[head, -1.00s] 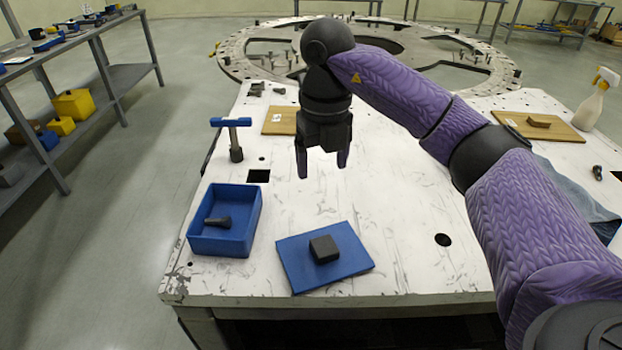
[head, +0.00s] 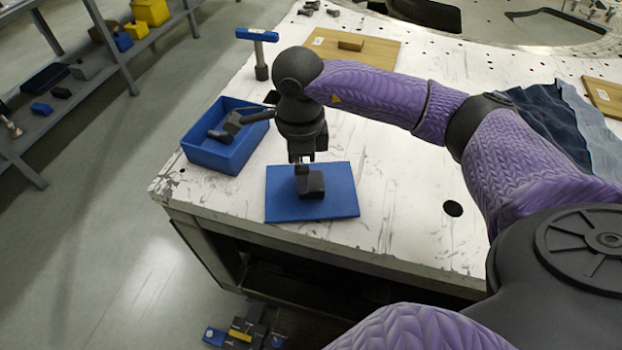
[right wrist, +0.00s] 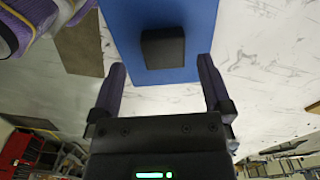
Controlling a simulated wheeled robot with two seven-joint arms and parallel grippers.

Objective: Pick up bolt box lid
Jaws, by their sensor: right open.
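The bolt box lid (head: 285,206) is a flat blue plate with a dark block handle (head: 312,186) on top, lying on the white table near its front edge. It also shows in the right wrist view (right wrist: 195,18), with the handle (right wrist: 163,48) ahead of the fingers. My right gripper (head: 301,168) points down over the lid at the handle. In the right wrist view its fingers (right wrist: 161,72) are spread wide, with nothing between them. Whether they touch the handle cannot be told. The blue open box (head: 213,156) with a dark bolt inside stands left of the lid. My left gripper is not in view.
A wooden board (head: 375,48) lies farther back, and blue cloth (head: 555,120) lies at the right. The white table (head: 400,200) is clear right of the lid. A shelf stands at the far left.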

